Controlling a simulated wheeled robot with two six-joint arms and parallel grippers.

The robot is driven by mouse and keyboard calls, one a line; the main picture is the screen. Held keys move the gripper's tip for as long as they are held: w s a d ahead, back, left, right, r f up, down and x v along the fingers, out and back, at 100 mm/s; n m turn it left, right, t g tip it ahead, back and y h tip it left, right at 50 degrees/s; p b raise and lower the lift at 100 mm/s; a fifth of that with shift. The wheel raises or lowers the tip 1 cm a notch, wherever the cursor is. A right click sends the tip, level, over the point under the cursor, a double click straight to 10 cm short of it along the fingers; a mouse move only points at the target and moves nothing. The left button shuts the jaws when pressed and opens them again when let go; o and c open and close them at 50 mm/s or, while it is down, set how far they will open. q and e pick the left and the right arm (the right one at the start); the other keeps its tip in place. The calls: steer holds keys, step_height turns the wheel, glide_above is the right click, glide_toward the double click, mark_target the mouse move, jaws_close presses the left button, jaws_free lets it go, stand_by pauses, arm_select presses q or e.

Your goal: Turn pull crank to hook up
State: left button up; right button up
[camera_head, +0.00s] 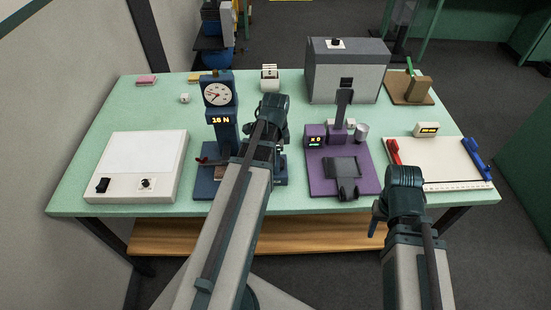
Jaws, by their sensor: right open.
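My left gripper is hidden behind that arm. My right gripper (377,219) is open at the table's front edge, well right of the tester, and mostly hidden by its own arm.
A white light box (136,168) stands left of the tester. A purple device (318,185) stands to the right, with a grey box (347,75) behind it. A white board (440,160) with red and blue clamps lies at the right. The table's back left is mostly clear.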

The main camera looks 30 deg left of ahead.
arm_select(q)
steer(key=m, duration=0.4)
steer(key=shift+m, duration=0.3)
steer(key=m, duration=1)
steer(key=shift+m, duration=0.4)
steer(key=m, duration=0.4)
steer(key=shift+d+m, duration=0.1)
steer(key=shift+m, duration=0.2)
steer(key=o, duration=1.3)
steer(key=shift+r, duration=0.1)
